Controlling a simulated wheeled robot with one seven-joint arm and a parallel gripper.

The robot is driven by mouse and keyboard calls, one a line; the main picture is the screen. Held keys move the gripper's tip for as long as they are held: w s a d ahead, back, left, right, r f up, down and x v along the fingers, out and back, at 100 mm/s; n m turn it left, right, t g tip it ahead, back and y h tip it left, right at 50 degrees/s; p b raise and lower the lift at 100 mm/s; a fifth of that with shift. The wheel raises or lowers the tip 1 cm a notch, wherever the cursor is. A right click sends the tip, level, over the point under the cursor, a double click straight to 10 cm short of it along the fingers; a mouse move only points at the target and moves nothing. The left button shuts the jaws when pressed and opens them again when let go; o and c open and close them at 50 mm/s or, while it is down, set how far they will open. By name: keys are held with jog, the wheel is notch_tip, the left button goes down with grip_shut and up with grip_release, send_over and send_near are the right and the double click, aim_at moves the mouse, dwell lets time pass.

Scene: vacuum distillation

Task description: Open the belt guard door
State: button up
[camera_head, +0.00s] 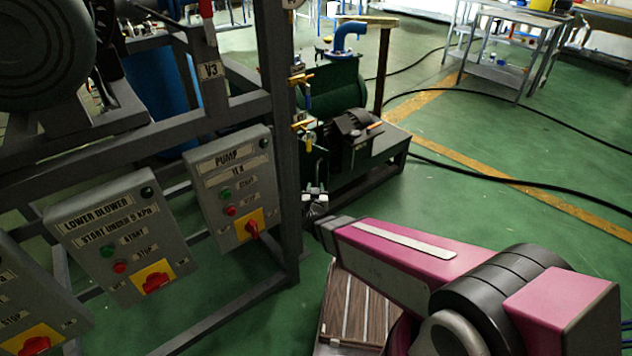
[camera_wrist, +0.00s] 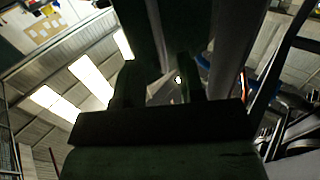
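I cannot pick out the belt guard door with certainty in either view. In the head view, my gripper (camera_head: 315,195) is small and partly dark, at the end of my pink arm, just right of the frame's upright post. It appears in front of the green pump unit (camera_head: 350,125), low and to its left; whether it touches anything is unclear. Its finger opening is too small to read there. The wrist view looks steeply upward and is mostly filled by dark shapes close to the camera, including a dark green surface (camera_wrist: 165,162) at the bottom. No clear grasp shows.
Grey control boxes labelled PUMP (camera_head: 232,185) and LOWER BLOWER (camera_head: 120,235) hang on the dark steel frame (camera_head: 285,130) at left. A black hose (camera_head: 500,180) crosses the green floor. Open floor lies at right, before a metal trolley (camera_head: 505,60).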

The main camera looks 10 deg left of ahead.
jog(key=shift+s+d, duration=0.15)
jog(key=shift+s, duration=0.7)
jog(key=shift+s+d, duration=0.1)
jog(key=shift+s, duration=0.75)
